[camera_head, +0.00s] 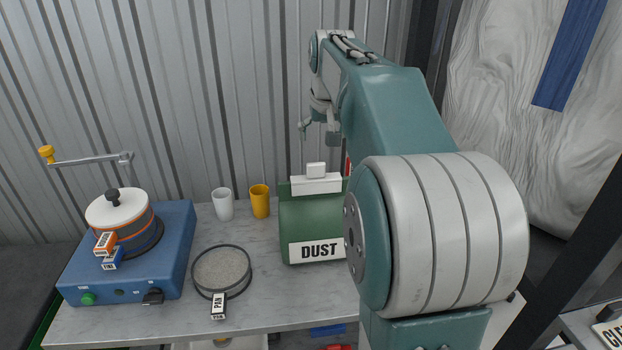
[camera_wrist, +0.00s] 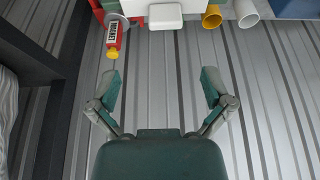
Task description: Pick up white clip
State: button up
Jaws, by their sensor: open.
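My gripper (camera_head: 318,131) is above and apart from the clip in the head view, and looks small there. In the wrist view my gripper (camera_wrist: 160,84) has its two fingers spread wide, with nothing between them but the corrugated wall behind. The clip lies beyond the fingertips.
A red bottle labelled MAGNET (camera_wrist: 114,38) is close beside the clip. A white cup (camera_head: 222,204) and a yellow cup (camera_head: 260,201) stand left of the drum. A round pan (camera_head: 222,270) and blue machine (camera_head: 172,240) are farther left. My arm hides the table's right side.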

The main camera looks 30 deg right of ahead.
aim_at(316, 164)
jog(key=x, duration=0.5)
jog(key=shift+a+f, duration=0.25)
jog(key=shift+a, duration=0.05)
jog(key=x, duration=0.3)
jog(key=shift+w+a+f, duration=0.1)
jog(key=shift+a+f, duration=0.15)
jog(key=shift+f, duration=0.15)
jog(key=shift+w+d+f, duration=0.15)
jog(key=shift+d+f, duration=0.1)
jog(key=shift+f, duration=0.1)
jog(key=shift+a, duration=0.1)
jog(key=c, duration=1.2)
